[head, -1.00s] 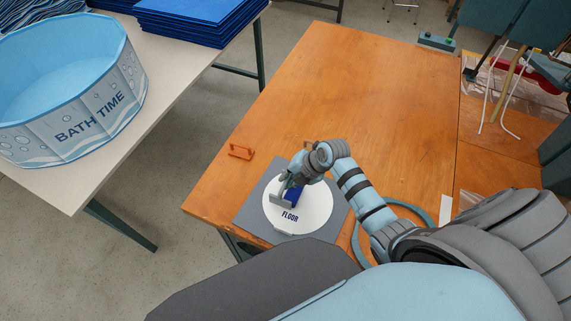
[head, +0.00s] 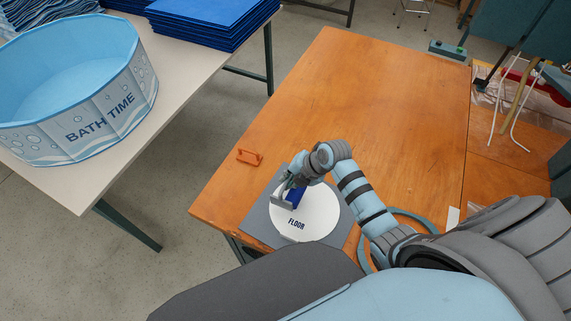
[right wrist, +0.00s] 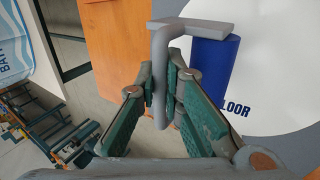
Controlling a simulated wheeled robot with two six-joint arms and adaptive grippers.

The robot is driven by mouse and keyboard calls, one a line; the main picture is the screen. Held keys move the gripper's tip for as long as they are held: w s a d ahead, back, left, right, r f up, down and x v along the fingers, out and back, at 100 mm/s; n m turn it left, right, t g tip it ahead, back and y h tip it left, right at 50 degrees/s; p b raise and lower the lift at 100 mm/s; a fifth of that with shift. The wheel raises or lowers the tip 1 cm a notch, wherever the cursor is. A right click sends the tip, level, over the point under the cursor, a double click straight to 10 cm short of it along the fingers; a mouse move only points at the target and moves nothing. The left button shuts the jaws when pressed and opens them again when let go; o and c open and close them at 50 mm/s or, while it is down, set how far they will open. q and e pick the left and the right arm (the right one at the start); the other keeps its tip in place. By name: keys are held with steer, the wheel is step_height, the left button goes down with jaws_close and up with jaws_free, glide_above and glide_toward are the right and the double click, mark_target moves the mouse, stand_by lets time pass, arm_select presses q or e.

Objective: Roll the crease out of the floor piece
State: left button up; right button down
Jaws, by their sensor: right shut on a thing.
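The floor piece (head: 318,217) is a white disc marked FLOOR, lying flat on a grey mat (head: 262,222) at the table's near left corner. My right gripper (head: 291,185) is over the disc's upper left part. In the right wrist view its green-padded fingers (right wrist: 163,92) are shut on the grey handle of the roller (right wrist: 214,62). The roller's blue cylinder lies on or just over the white disc; I cannot tell if it touches. No crease shows clearly on the visible part of the disc. My left gripper is out of the head view.
An orange handled tool (head: 249,157) lies on the wooden table (head: 370,100), left of the mat. The table's middle and far parts are clear. A BATH TIME tub (head: 75,90) stands on a white table at left, with blue stacked sheets (head: 212,20) behind.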

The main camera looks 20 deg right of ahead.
steer(key=shift+s+r, duration=0.15)
steer(key=shift+r, duration=0.45)
steer(key=shift+s+r, duration=0.1)
steer(key=shift+r, duration=2.25)
